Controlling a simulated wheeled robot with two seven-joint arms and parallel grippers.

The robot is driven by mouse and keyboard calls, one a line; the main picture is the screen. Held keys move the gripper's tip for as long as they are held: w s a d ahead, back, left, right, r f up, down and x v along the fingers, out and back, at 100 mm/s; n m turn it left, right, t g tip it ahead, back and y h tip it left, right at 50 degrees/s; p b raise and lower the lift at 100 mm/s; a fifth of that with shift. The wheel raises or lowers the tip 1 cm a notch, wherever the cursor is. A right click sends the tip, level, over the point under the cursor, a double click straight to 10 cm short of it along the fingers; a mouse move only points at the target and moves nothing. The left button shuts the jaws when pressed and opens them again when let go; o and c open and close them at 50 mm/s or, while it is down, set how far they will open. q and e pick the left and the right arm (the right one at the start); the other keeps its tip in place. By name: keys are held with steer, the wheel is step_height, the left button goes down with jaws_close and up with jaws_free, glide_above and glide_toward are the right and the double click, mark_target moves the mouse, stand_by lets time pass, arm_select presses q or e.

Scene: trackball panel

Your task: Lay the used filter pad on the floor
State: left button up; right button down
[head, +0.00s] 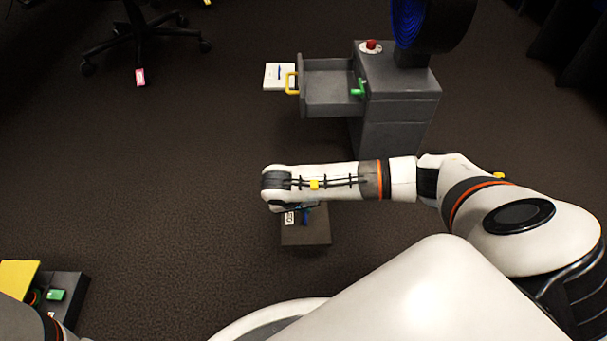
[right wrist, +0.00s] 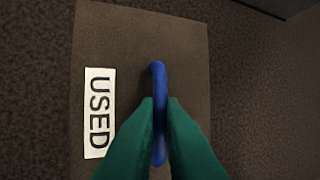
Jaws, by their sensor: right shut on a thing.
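The used filter pad (head: 318,236) is a flat dark brown square with a white label and a blue handle. It shows below my right wrist in the head view, over the dark carpet (head: 190,190). In the right wrist view the pad (right wrist: 190,62) fills the middle, and its label (right wrist: 99,112) reads USED. My right gripper (right wrist: 160,101) has green fingers shut on the blue handle (right wrist: 158,76). The pad looks flat; I cannot tell whether it touches the floor. My left gripper is not in view.
A grey cabinet (head: 395,115) stands behind, with an open drawer (head: 330,92) with a yellow handle. A white pad-like item (head: 278,69) lies beside the drawer. Carpet left of the pad is clear.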

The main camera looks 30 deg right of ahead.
mark_target(302, 215)
steer(key=shift+f+b, duration=1.5)
steer(key=shift+f, duration=0.85)
steer(key=c, duration=1.5)
jaws_free()
steer(key=shift+c, duration=0.2)
steer(key=shift+r, duration=0.3)
steer(key=p+v, duration=0.9)
steer(key=v, duration=0.2)
steer(key=shift+a+r+p, duration=0.2)
steer(key=shift+r+p, duration=0.1)
steer(key=shift+r, duration=0.05)
